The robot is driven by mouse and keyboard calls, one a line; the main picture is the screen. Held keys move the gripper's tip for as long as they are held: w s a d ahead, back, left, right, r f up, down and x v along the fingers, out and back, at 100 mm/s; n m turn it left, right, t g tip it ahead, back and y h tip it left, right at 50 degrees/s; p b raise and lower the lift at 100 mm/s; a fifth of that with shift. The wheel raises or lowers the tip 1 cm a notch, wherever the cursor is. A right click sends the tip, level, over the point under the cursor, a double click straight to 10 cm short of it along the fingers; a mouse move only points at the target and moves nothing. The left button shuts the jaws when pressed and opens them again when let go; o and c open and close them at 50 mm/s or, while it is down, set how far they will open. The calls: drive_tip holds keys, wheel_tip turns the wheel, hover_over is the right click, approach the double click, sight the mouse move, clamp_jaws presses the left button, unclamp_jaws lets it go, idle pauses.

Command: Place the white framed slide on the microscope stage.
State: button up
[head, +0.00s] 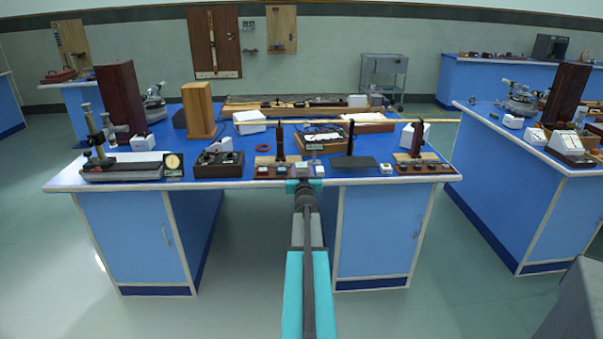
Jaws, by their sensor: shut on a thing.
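My gripper (304,183) is at the front edge of the middle blue bench, its teal fingers seen from behind. It is shut on a small pale thing (304,170); at this size I cannot tell whether it is the white framed slide. A microscope (153,103) stands at the back left of the bench, partly hidden by a dark wooden block. Another microscope (519,97) stands on the right bench. Both are well away from my gripper, and their stages are too small to make out. A small white-topped piece (386,168) lies on the bench, right of my gripper.
The middle bench (250,184) is crowded. A brass-posted instrument (97,150) stands at the front left, a dark box (218,163) right of it. A tall dark block (121,96) and a tan block (198,110) stand behind. Open floor separates the right bench (520,190).

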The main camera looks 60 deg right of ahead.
sight(302, 168)
drive_tip(key=shift+x, duration=1.45)
drive_tip(key=shift+f, duration=0.1)
drive_tip(key=shift+w+d, duration=0.3)
drive_tip(key=shift+d, duration=0.15)
drive_tip(key=f, duration=0.2)
drive_tip(key=shift+w+d+f+b, duration=0.2)
drive_tip(key=shift+d+f+b, duration=0.05)
drive_tip(key=shift+f+b, duration=0.05)
drive_tip(key=shift+f, duration=0.35)
drive_tip(key=shift+f, duration=0.25)
drive_tip(key=o, duration=1.1)
drive_tip(key=shift+c, duration=0.2)
